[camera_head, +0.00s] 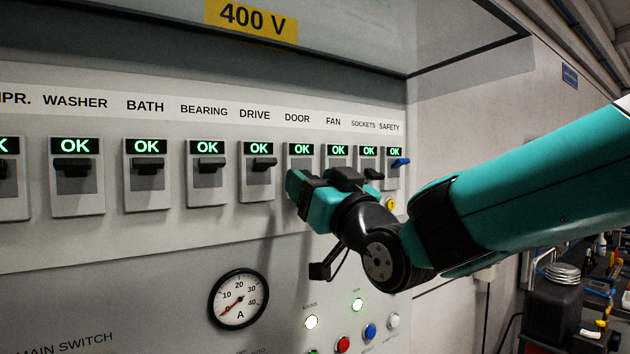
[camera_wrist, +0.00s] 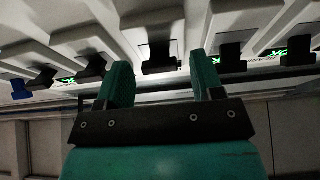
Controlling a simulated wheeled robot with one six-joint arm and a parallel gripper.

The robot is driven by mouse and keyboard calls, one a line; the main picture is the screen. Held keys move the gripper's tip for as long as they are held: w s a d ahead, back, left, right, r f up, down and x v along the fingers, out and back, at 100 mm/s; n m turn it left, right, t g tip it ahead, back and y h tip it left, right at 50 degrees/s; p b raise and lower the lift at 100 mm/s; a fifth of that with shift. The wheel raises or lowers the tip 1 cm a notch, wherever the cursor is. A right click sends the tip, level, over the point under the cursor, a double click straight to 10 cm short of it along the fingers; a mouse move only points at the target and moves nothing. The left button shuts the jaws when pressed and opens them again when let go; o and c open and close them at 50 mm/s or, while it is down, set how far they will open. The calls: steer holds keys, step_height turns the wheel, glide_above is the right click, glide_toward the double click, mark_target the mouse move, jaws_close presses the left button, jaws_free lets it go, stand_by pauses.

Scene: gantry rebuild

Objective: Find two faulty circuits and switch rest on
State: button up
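A row of breakers runs across the cabinet, each showing a green OK: WASHER (camera_head: 78,190), BATH (camera_head: 148,186), BEARING (camera_head: 207,186), DRIVE (camera_head: 257,178), DOOR (camera_head: 301,149), FAN (camera_head: 337,151), SOCKETS (camera_head: 369,153) and SAFETY (camera_head: 393,172), with one cut off at left (camera_head: 8,190). Visible levers are black and sit just under the displays; the SAFETY lever (camera_head: 401,162) is blue. My gripper (camera_head: 294,186) is at the DOOR breaker, hiding its lever in the head view. In the wrist view, my open fingers (camera_wrist: 160,85) flank one black lever (camera_wrist: 160,57), with gaps both sides.
An ammeter (camera_head: 239,298) below reads about 0. Two lit lamps (camera_head: 311,322) and red (camera_head: 343,345), blue (camera_head: 370,332) and white buttons (camera_head: 392,321) sit lower right. A hood (camera_head: 470,65) overhangs the panel. A cluttered bench (camera_head: 600,290) stands at far right.

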steer(key=c, duration=0.9)
steer(key=shift+o, duration=0.2)
steer(key=shift+r, duration=0.1)
